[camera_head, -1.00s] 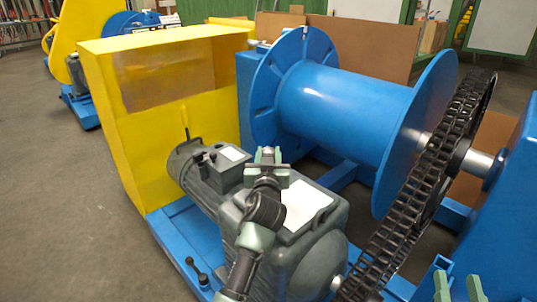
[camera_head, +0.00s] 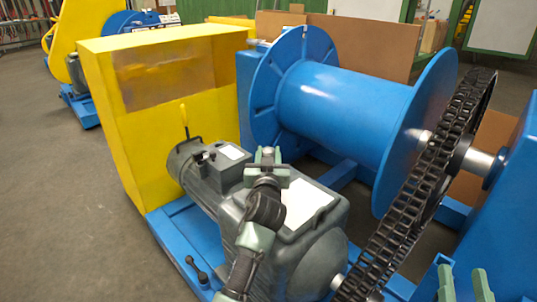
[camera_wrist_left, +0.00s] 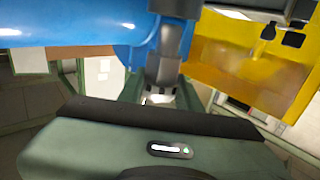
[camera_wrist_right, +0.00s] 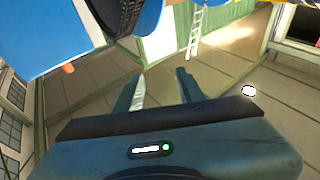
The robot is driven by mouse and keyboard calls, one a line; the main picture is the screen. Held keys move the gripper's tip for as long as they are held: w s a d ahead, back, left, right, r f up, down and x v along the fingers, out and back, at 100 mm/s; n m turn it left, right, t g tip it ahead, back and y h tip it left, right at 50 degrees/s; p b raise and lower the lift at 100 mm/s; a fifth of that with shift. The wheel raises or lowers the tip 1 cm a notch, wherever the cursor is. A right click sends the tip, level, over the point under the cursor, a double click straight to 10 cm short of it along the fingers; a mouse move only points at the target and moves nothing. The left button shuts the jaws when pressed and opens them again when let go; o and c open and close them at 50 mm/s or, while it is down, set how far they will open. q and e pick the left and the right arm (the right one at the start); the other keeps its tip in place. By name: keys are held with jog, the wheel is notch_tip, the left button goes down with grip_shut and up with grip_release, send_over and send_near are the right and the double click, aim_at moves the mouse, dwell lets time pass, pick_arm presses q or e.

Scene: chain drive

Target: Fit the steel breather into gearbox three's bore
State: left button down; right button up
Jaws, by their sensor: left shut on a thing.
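My left gripper (camera_head: 267,158) is above the grey-green gearbox (camera_head: 325,250), beside its white plate (camera_head: 306,203). Its fingers are shut on a small pale metallic piece, which shows between the fingertips in the left wrist view (camera_wrist_left: 160,98). The piece is mostly hidden by the fingers; I take it to be the steel breather. I cannot see a bore in the gearbox, and no number shows on it. My right gripper (camera_head: 466,285) is at the lower right edge of the head view. Its fingers are apart and empty in the right wrist view (camera_wrist_right: 160,92).
A grey motor (camera_head: 200,175) joins the gearbox on a blue frame (camera_head: 190,245). A yellow housing (camera_head: 150,150) stands behind it. A large blue drum (camera_head: 345,105) and a black chain (camera_head: 405,215) are close on the right. Open floor (camera_head: 70,220) lies to the left.

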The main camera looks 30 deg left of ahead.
jog(key=shift+s+r+t+y+b, duration=0.15)
jog(key=shift+s+r+t, duration=0.25)
jog(key=shift+r, duration=0.3)
jog(key=shift+s+r+t+y+b, duration=0.2)
jog(key=shift+r+t, duration=0.25)
jog(key=shift+r, duration=0.3)
jog(key=shift+s+r+t+y+b, duration=0.15)
jog(key=shift+s+r+t, duration=0.25)
jog(key=shift+r, duration=0.3)
jog(key=shift+w+a, duration=0.1)
jog(key=shift+w+f+g+h+p, duration=0.15)
jog(key=shift+w+f+g, duration=0.2)
jog(key=shift+f, duration=0.35)
jog(key=shift+w+f+g+h+p, duration=0.2)
jog(key=shift+f+g, duration=0.3)
jog(key=shift+f, duration=0.2)
jog(key=shift+w+f+g+h+p, duration=0.15)
jog(key=shift+w+f+g, duration=0.2)
jog(key=shift+f, duration=0.35)
jog(key=shift+w+f, duration=0.15)
jog(key=shift+f, duration=0.05)
